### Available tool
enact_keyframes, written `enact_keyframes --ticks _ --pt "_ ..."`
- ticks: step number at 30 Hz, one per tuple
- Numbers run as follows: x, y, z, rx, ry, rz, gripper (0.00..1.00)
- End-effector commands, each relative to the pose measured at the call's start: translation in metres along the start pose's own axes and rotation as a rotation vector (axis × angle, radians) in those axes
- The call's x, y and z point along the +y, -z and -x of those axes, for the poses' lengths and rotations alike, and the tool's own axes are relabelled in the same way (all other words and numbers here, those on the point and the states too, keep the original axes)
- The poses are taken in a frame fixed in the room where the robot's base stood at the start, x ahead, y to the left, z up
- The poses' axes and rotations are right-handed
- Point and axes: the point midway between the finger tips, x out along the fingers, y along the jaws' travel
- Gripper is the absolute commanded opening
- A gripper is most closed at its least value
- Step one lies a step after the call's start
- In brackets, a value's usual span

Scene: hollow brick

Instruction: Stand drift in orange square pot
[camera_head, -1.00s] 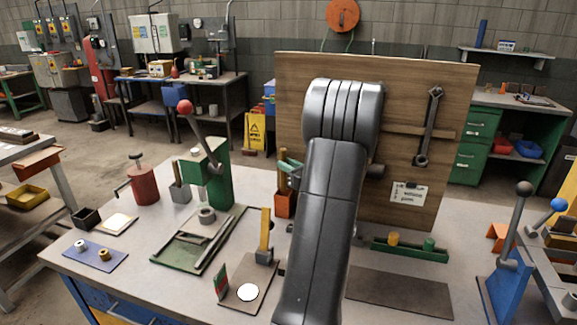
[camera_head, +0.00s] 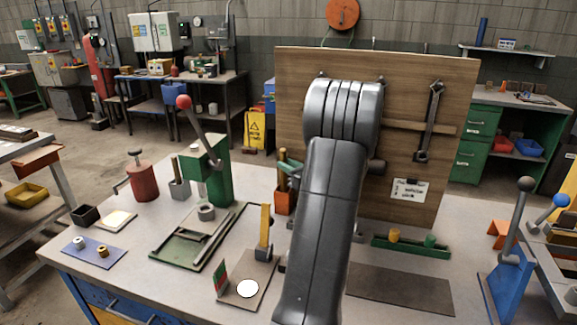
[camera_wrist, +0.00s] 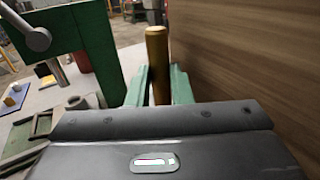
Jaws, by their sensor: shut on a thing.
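The drift (camera_wrist: 157,50) is a brown-gold rod, upright between the green fingers of my gripper (camera_wrist: 158,82) in the wrist view. My gripper is shut on it. In the head view the drift (camera_head: 282,163) and my gripper (camera_head: 290,171) show just left of my arm, above the orange square pot (camera_head: 285,203). The drift lines up with the pot in this view. Its lower end is hidden, so I cannot tell whether it is inside the pot or how deep. The pot is partly hidden by my arm and is not seen in the wrist view.
A wooden board (camera_head: 415,90) stands close behind my gripper. A plate with a yellow upright (camera_head: 265,228) is in front. Bench space behind the green tray (camera_head: 180,250) is partly clear.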

Motion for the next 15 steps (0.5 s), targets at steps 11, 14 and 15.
enact_keyframes --ticks 11,14,15 --pt "-0.0001 0.0066 -0.0001 -0.002 0.0 0.001 0.0" --pt "-0.0001 0.0084 -0.0001 -0.002 0.0 0.001 0.0" --pt "-0.0001 0.0091 -0.0001 -0.002 0.0 0.001 0.0"
